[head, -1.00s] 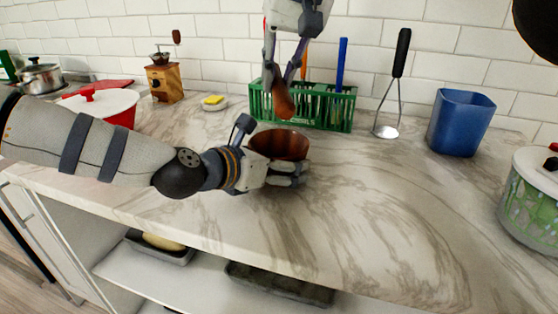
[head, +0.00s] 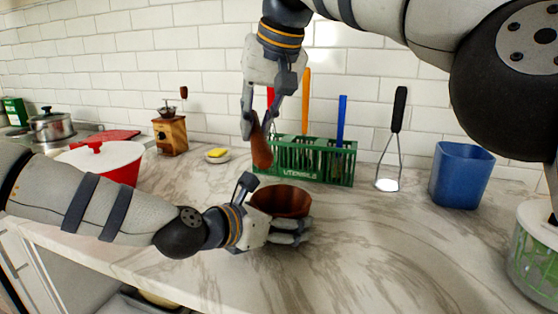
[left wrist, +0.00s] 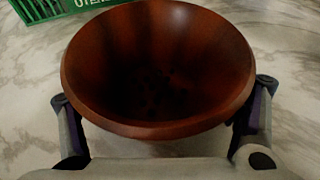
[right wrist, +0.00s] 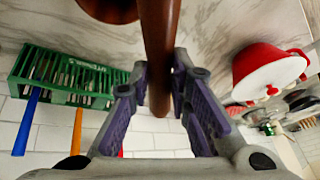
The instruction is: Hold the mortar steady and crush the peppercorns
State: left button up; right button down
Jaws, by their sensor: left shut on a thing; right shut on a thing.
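The mortar, a round brown wooden bowl (head: 282,200), stands on the counter, and its dark inside fills the left wrist view (left wrist: 160,70). Dark specks that may be peppercorns lie at its bottom (left wrist: 165,95). My left gripper (head: 272,228) is shut around the mortar from the front left. My right gripper (head: 258,128) is shut on the brown wooden pestle (head: 262,150). The pestle hangs nearly upright, apart from the mortar and above and behind it. In the right wrist view the pestle (right wrist: 158,50) runs between the fingers.
A green utensil rack (head: 315,160) stands just behind the mortar. A masher (head: 394,140) and a blue bin (head: 460,175) are to its right. The counter right of the mortar is clear.

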jog(key=a+r+n+t+y, duration=0.2)
jog(key=a+r+n, duration=0.1)
jog(key=a, duration=0.5)
jog(key=m+t, duration=0.4)
jog(key=t, duration=0.6)
send_over(281, 215)
jog(key=w, duration=0.4)
notch_tip(281, 215, down, 4)
notch_tip(281, 215, down, 8)
jog(key=shift+w+d+r, duration=0.2)
jog(key=shift+d, duration=0.2)
jog(key=shift+s, duration=0.1)
jog(key=shift+s+d+f, duration=0.3)
jog(key=shift+s+d, duration=0.1)
jog(key=shift+s, duration=0.2)
